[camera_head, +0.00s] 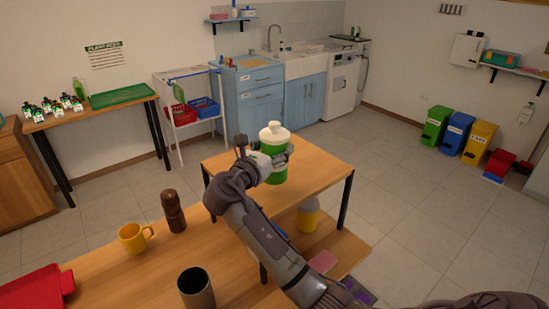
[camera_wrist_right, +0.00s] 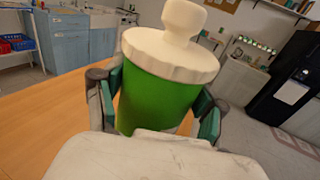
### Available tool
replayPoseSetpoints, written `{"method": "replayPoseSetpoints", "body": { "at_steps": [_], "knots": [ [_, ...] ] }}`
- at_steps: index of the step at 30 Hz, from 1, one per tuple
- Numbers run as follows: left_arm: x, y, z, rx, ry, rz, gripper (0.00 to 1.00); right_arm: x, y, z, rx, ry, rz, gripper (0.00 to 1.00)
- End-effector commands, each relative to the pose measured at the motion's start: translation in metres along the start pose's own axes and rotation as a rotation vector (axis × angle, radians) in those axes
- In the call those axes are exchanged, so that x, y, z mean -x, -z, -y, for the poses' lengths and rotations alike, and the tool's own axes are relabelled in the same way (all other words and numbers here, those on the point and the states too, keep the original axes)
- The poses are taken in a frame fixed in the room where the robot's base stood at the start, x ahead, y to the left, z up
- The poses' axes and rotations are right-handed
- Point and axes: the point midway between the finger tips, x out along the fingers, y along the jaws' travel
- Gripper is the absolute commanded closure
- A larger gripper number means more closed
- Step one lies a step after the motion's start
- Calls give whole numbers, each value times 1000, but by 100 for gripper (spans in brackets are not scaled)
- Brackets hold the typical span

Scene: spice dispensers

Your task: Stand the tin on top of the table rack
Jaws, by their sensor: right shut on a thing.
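The tin (camera_head: 275,174) is a green cylinder with a white knobbed lid. My right gripper (camera_head: 268,158) is shut around its side and holds it upright over the wooden top of the table rack (camera_head: 325,172). In the right wrist view the tin (camera_wrist_right: 158,98) fills the middle, looks slightly tilted, and sits between the fingers (camera_wrist_right: 155,108). The tin's base is partly hidden, so I cannot tell whether it touches the top. The rack has dark legs and a lower shelf (camera_head: 338,250). My left gripper is not in view.
A yellow container (camera_head: 308,216) stands on the lower shelf. In front, a wooden table (camera_head: 130,272) bears a yellow mug (camera_head: 133,239), a brown bottle (camera_head: 173,211), a dark cup (camera_head: 196,287) and a red tray (camera_head: 35,288). The rack top right of the tin is clear.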

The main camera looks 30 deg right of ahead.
Motion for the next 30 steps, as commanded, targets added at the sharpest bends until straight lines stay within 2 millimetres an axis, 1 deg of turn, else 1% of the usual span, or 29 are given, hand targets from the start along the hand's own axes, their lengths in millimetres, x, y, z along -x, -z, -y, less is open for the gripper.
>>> {"method": "replayPoseSetpoints", "body": {
  "at_steps": [2, 6, 9, 12, 22, 23, 24, 26, 27, 30],
  "knots": [
    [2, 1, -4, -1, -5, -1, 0, 0, 4, -2, 2, 0, 1, 74],
    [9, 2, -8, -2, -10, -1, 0, -1, 24, -1, 6, 0, -1, 74],
    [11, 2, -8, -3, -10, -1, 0, -1, 36, -1, 4, 0, 1, 74],
    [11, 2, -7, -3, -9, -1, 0, -1, 40, -1, 1, -1, 2, 74],
    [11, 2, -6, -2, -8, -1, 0, 0, 44, -1, 1, 0, 1, 74],
    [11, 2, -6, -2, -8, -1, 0, 0, 45, -1, 2, 0, 0, 24],
    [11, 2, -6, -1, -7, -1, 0, 0, 45, -1, 2, 0, -1, 18],
    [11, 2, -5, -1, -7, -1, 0, 0, 45, -1, 2, 0, -1, 8],
    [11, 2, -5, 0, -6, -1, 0, 0, 45, -1, 2, 0, -1, 4],
    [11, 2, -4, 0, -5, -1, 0, 0, 44, -1, 2, 0, -1, 4]
  ]
}}
